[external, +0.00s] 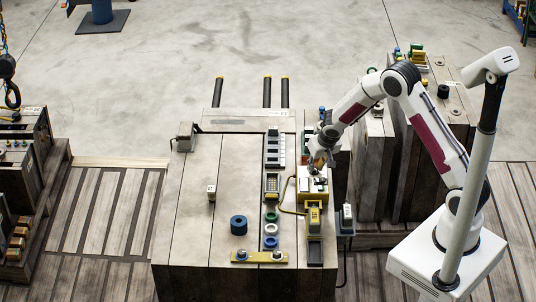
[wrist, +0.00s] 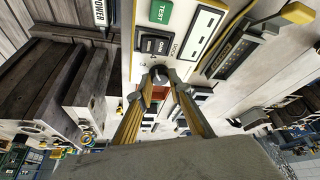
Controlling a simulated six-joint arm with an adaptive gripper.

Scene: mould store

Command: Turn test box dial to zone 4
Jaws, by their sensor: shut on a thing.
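The test box (external: 312,180) is a cream box at the right side of the grey mould block. In the wrist view its panel (wrist: 142,22) shows a green TEST button (wrist: 159,11), a black rocker switch (wrist: 155,45) and a small white display (wrist: 203,28). The dark dial (wrist: 159,73) sits below the switch, with printed marks beside it that are partly hidden. My gripper (wrist: 160,80) is shut on the dial, one fingertip on each side. In the external view my gripper (external: 318,163) comes down onto the box and hides the dial. I cannot read which zone the dial points to.
A yellow and black connector (external: 313,216) stands in front of the box. A second mould (external: 370,165) stands close on the right. The block's left top is mostly clear.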

